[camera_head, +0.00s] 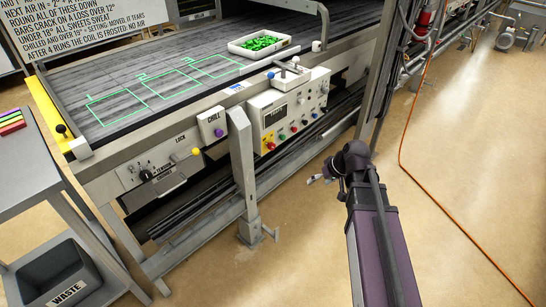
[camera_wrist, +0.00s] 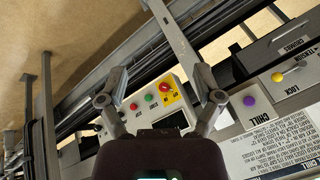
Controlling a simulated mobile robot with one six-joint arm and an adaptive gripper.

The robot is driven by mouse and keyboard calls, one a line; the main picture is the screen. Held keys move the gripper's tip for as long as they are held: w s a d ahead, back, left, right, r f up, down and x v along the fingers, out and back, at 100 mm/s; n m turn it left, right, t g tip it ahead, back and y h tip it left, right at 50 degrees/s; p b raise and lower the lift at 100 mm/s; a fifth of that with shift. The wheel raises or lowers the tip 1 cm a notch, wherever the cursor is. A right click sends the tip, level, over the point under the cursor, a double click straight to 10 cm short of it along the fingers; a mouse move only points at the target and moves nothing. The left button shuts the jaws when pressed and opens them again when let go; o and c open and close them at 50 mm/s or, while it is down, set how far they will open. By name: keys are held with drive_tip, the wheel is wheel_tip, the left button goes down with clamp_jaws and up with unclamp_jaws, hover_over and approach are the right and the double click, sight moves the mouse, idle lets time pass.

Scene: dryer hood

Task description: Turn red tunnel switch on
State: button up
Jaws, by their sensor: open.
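A red switch (camera_head: 271,146) sits on a yellow plate at the lower left corner of the white control panel (camera_head: 284,101), on the front of the conveyor machine. The red switch (camera_wrist: 165,87) also shows in the wrist view, between my fingers, with small dark lettering on the plate too small to read. My gripper (camera_head: 322,179) is in front of the panel, to the right of and below the switch in the head view. In the wrist view my gripper (camera_wrist: 160,73) is open and empty, its two fingers spread apart.
Green (camera_wrist: 149,98) and red (camera_wrist: 133,106) buttons sit beside the switch. A purple button (camera_head: 219,133) and a yellow knob (camera_head: 197,151) are farther left. A grey post (camera_head: 241,165) stands left of the panel. An orange cable (camera_head: 421,183) crosses the floor.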

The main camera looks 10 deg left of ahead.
drive_tip(key=w+a+f+n+t+y+b, duration=0.3)
drive_tip(key=w+a+f+y+b, duration=0.35)
drive_tip(key=w+b, duration=0.55)
drive_tip(key=t+y+b, duration=0.3)
drive_tip(key=t+b, duration=0.3)
drive_tip(key=b, duration=1.1)
approach(274, 147)
drive_tip(key=v, duration=0.3)
drive_tip(key=shift+s+a+r+h, duration=0.1)
drive_tip(key=shift+a+r+h, duration=0.05)
drive_tip(key=shift+h, duration=0.1)
drive_tip(key=shift+a, duration=0.1)
drive_tip(key=x, duration=1.3)
drive_tip(key=shift+w+a, duration=0.2)
drive_tip(key=shift+a, duration=0.1)
drive_tip(key=shift+d, duration=0.1)
drive_tip(key=c, duration=1.2)
